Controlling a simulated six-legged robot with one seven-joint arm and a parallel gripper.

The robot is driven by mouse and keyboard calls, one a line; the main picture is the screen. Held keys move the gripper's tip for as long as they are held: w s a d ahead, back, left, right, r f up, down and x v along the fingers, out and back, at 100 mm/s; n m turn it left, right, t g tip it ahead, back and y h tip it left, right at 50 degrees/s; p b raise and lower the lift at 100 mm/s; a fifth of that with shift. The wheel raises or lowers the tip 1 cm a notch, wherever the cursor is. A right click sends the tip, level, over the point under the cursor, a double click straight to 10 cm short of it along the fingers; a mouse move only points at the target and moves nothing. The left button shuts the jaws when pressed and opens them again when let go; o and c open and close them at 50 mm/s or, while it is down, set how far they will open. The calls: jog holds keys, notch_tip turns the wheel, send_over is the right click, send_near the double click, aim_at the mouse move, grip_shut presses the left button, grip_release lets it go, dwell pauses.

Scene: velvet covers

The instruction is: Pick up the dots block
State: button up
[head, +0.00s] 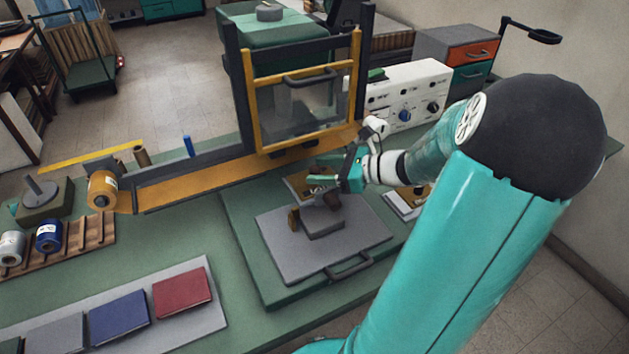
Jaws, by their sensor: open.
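My gripper (334,181) is open, above the far part of a grey plate on a green base. A grey block (322,223) with brown upright pieces lies on that plate, just below and in front of my gripper. A tan piece (297,186) lies behind it, partly hidden by the gripper. A small tray (403,207) with brown and yellow items shows right of the gripper, partly hidden by my arm. No dot pattern can be made out, so I cannot tell which piece is the dots block. I see nothing held between the fingers.
A press frame with a yellow-edged clear guard (303,103) stands close behind the gripper. A white control box (408,95) is right of it. The plate's front handle (349,268) sticks up. Spools (49,236) and coloured books (182,292) lie left.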

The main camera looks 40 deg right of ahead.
jog(key=shift+x, duration=1.15)
jog(key=shift+d, duration=0.1)
grip_shut()
jog(key=shift+r, duration=0.1)
